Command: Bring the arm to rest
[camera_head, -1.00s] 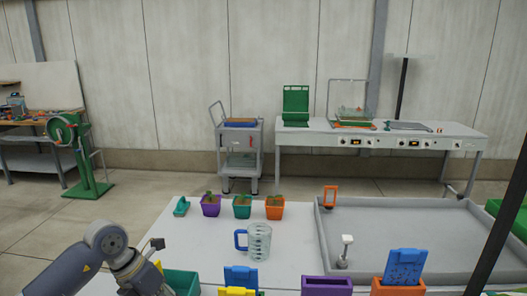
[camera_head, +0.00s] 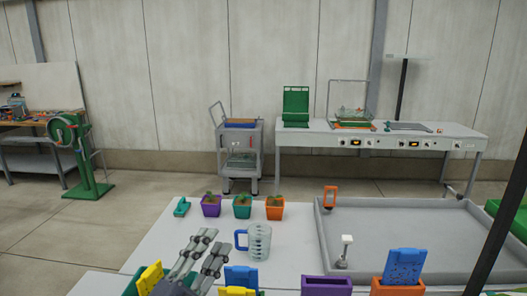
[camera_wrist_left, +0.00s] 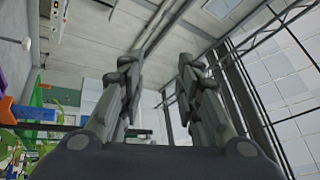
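My left gripper (camera_head: 212,243) shows at the bottom centre-left of the head view, its two grey fingers pointing up and apart. It is open, and nothing shows between the fingers. In the left wrist view the same fingers (camera_wrist_left: 160,85) stand apart, with the ceiling and windows behind them. The left gripper is left of the clear jug with the blue handle (camera_head: 259,242) and in front of the purple pot (camera_head: 211,209). My right gripper is not in view.
A teal pot (camera_head: 242,211) and an orange pot (camera_head: 275,212) hold seedlings. A grey tray (camera_head: 390,201) fills the table's right side. Blue cards (camera_head: 404,265) stand at the front edge, near a purple box (camera_head: 326,287).

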